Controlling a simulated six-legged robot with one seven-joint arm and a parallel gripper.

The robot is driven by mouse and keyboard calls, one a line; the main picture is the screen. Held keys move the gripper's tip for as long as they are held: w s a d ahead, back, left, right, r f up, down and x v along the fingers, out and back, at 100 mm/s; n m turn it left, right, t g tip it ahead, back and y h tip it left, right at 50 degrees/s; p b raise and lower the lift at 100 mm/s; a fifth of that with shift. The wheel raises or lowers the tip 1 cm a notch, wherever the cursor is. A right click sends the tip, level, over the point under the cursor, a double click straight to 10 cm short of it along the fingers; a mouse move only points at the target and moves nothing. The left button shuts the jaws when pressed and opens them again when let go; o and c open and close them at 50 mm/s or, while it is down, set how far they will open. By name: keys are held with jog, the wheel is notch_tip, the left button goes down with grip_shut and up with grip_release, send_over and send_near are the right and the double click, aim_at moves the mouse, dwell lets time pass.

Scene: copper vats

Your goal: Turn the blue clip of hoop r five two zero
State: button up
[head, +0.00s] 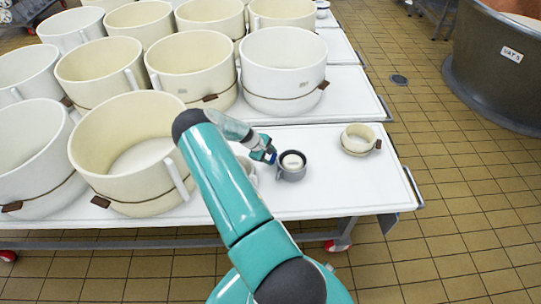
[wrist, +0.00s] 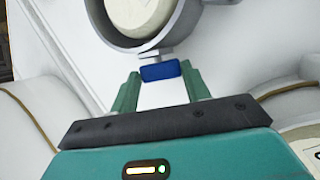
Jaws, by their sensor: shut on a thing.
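The grey hoop (head: 291,176) is a small round ring on the white table, with a pale round piece (head: 292,161) inside it. The hoop's grey rim (wrist: 172,38) fills the top of the wrist view. Its blue clip (wrist: 160,71) sticks out from the rim toward me on a short grey stem. My gripper (wrist: 160,76) is shut on the blue clip, with one green finger at each side of it. In the head view my gripper (head: 271,157) is at the hoop's left side. No number on the hoop is readable.
Several large cream tubs (head: 130,152) with cords stand left and behind. A small cream tub (head: 359,140) stands on the table (head: 330,194) to the right, with clear white surface around it. A copper vat (head: 497,75) stands on the tiled floor at the far right.

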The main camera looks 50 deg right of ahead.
jog(key=o, duration=1)
jog(key=v, duration=1.3)
jog(key=shift+r, duration=0.4)
